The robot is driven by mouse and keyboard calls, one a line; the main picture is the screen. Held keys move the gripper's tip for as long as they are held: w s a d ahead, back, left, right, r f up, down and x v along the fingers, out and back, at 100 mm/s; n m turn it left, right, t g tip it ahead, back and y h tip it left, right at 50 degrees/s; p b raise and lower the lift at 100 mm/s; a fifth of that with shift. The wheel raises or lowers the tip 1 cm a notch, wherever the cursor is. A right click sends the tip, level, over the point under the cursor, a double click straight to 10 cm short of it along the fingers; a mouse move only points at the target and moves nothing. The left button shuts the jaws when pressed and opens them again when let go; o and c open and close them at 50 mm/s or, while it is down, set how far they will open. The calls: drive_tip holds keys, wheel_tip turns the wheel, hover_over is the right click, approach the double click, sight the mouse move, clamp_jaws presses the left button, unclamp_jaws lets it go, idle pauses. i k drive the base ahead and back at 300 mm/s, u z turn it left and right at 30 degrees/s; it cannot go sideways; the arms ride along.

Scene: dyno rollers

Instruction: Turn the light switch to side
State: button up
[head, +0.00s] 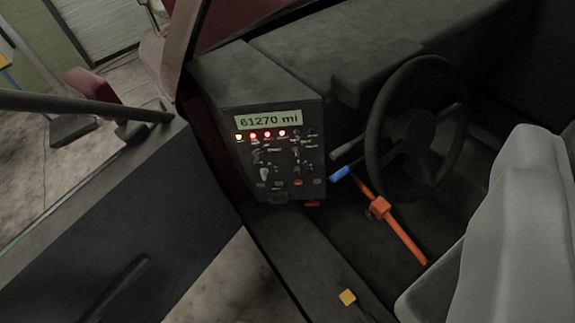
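A dark control panel (281,150) stands left of the steering wheel in a vehicle cab, seen from the open door side. Its display (269,120) reads "61270 mi". Below it is a row of small lamps (267,135), one pale yellow and several red, lit. Under the lamps are several small knobs and switches, including a light-coloured lever (264,174) at lower left. The labels are too small to read, so I cannot tell which one is the light switch or how it is set. No gripper fingers show in the head view.
The steering wheel (416,128) and a grey seat (505,235) are at right. An orange bar (404,237) with a blue end (340,173) slants below the wheel. The open door (105,220) fills the left.

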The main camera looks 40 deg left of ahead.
sight(296, 150)
drive_tip(key=z, duration=1.45)
drive_tip(key=k, duration=0.95)
drive_tip(key=u, duration=1.4)
drive_tip(key=i, duration=1)
drive_tip(key=z, duration=0.05)
